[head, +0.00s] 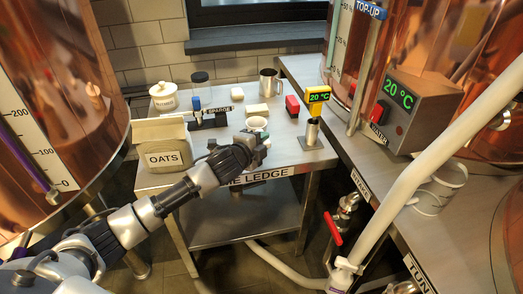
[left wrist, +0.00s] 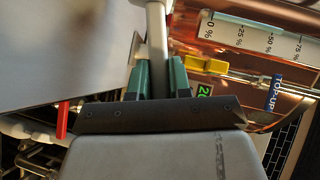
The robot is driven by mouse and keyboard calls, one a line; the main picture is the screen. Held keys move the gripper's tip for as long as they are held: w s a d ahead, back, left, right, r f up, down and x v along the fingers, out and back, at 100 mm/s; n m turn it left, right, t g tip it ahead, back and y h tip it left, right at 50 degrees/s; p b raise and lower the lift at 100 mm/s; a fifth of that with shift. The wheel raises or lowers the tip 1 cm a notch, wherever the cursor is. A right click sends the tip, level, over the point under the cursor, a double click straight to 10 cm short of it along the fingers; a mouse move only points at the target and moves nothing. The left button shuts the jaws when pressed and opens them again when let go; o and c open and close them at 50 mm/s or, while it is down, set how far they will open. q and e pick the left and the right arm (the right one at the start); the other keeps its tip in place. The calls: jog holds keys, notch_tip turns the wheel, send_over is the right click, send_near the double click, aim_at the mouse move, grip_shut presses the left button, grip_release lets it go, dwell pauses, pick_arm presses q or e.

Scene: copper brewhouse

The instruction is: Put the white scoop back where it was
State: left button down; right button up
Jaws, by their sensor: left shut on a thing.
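The white scoop (head: 257,123) shows in the head view as a small pale round bowl just beyond my left gripper, over the ledge table. My left gripper (head: 260,146) reaches in over the table's front edge and hides part of the scoop. In the left wrist view the green fingertips (left wrist: 160,78) are shut on a pale upright handle (left wrist: 157,38), which appears to be the scoop's. I cannot tell whether the scoop touches the table. My right gripper is not in view.
A white pipe (head: 410,180) and copper tanks flank the table.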

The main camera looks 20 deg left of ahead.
pick_arm(q)
jog(key=shift+f, duration=1.35)
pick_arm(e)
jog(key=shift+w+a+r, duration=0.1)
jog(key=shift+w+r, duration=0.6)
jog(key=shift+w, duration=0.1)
pick_arm(q)
jog(key=shift+f+b, duration=0.2)
jog(key=shift+b, duration=0.1)
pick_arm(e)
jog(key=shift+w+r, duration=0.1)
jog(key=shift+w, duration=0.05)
pick_arm(q)
jog(key=c, duration=1.1)
grip_release()
jog(key=shift+o, duration=0.2)
jog(key=shift+r, duration=0.2)
jog(key=p+v, duration=0.1)
jog(key=v, duration=1.1)
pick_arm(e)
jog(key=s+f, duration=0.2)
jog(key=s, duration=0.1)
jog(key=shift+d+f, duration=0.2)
